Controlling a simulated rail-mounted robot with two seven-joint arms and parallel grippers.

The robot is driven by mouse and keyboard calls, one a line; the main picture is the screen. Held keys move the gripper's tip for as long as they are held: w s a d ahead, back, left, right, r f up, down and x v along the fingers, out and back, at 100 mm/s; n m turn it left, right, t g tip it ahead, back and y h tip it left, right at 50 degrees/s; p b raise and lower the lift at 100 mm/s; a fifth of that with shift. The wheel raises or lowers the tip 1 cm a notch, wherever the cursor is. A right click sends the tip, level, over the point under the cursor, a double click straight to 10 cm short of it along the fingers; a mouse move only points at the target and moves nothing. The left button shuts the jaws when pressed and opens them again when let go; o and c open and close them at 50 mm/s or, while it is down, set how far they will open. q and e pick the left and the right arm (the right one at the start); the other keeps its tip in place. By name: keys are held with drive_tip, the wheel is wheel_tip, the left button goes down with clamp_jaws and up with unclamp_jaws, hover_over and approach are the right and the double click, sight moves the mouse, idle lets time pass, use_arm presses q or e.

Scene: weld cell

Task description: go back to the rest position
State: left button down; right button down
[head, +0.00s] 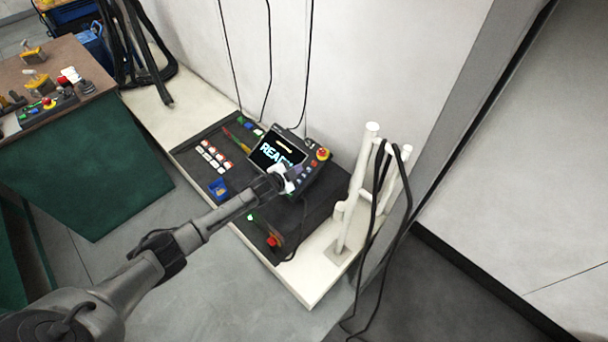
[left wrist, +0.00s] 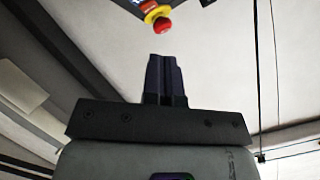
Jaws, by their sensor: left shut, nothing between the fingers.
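My left arm comes in from the lower left in the head view. My left gripper (head: 284,182) is over the dark control panel, at the lower edge of a pendant (head: 278,151) with a lit screen; I cannot tell whether it touches it. In the left wrist view the fingers of the gripper (left wrist: 165,65) are together with nothing between them. Beyond them is a red button with a yellow collar (left wrist: 160,22). My right gripper is not in view.
The dark panel (head: 190,152) carries rows of switches, a blue box (head: 218,188) and a red button (head: 273,241). White posts (head: 352,205) with black cables stand to its right. A brown-topped table (head: 70,65) stands at the upper left. Grey floor (head: 215,290) is clear in front.

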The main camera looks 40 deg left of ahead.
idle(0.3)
